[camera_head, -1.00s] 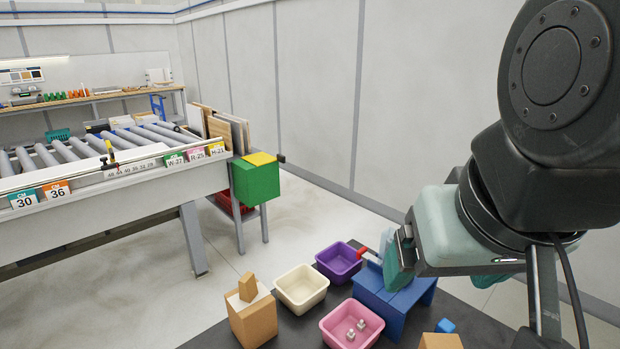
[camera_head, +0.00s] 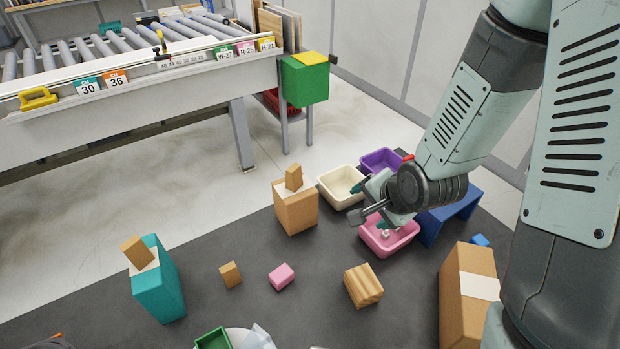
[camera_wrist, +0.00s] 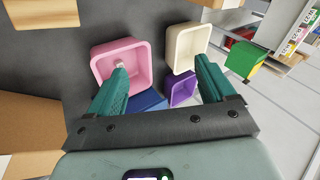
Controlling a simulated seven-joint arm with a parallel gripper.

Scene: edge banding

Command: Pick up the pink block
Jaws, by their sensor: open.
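The pink block (camera_head: 281,276) lies on the dark mat in the lower middle of the head view. A small brown block (camera_head: 230,273) is to its left and a striped wooden block (camera_head: 363,286) to its right. I cannot make out the pink block in the wrist view. My gripper (camera_head: 362,200) is up and to the right of the pink block, over the pink bin (camera_head: 391,238). In the wrist view my gripper (camera_wrist: 163,78) has its two teal fingers wide apart, with nothing between them; the bins are beyond.
A cream bin (camera_head: 341,187) and a purple bin (camera_head: 381,160) stand behind the pink bin, by a blue step (camera_head: 447,218). Cardboard boxes (camera_head: 297,209) (camera_head: 467,290) and a teal box (camera_head: 160,285) stand on the mat. The mat around the pink block is clear.

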